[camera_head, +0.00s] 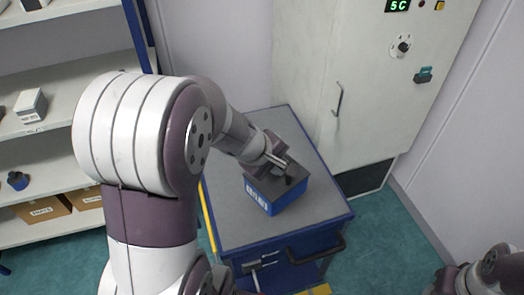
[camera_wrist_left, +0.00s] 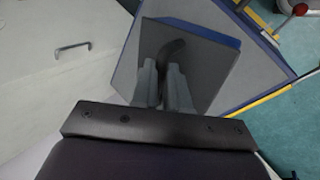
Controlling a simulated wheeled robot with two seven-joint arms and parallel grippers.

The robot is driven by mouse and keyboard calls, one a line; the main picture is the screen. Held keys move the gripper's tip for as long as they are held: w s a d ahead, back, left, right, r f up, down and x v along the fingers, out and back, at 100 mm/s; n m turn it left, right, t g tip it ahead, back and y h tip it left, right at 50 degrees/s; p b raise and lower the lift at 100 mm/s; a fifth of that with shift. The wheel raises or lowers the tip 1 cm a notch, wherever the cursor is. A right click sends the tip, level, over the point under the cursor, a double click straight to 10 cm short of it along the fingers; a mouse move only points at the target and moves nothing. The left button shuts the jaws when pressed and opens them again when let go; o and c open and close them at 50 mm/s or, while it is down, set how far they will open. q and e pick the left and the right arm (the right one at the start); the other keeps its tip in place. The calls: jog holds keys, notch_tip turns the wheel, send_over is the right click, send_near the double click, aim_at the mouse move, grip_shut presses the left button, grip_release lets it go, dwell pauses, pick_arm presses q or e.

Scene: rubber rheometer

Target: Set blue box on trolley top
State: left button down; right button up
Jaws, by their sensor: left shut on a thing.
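The blue box (camera_head: 270,203) has a dark grey lid and white lettering on its side. It is over the grey top of the trolley (camera_head: 237,214), toward the middle right; I cannot tell whether it rests on it. My left gripper (camera_head: 287,170) is above the box and shut on its dark lid handle. In the left wrist view the fingers (camera_wrist_left: 162,88) close around the curved black handle (camera_wrist_left: 172,50), with the box lid (camera_wrist_left: 208,72) below. The trolley's blue-edged top (camera_wrist_left: 262,66) shows beyond the box.
A tall white cabinet (camera_head: 365,90) with a handle stands behind the trolley. Shelves (camera_head: 45,165) with small boxes are at the left. A trolley push handle (camera_head: 325,250) faces me. My right arm shows at the bottom right, its gripper out of view. Green floor is clear at the right.

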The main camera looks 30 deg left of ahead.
pick_arm(q)
jog(key=shift+w+a, duration=0.15)
jog(key=shift+w, duration=0.05)
jog(key=shift+w+a+f, duration=0.1)
jog(key=shift+w+a, duration=0.05)
jog(key=shift+w, duration=0.1)
jog(key=w+a+f, duration=0.7)
jog(key=w+f, duration=0.1)
jog(key=f, duration=0.2)
jog(key=shift+w+f, duration=0.25)
jog(key=shift+d+f+b, duration=0.1)
jog(key=shift+b, duration=0.2)
jog(key=shift+f, duration=0.1)
jog(key=c, duration=1.1)
grip_release()
jog(key=shift+s, duration=0.1)
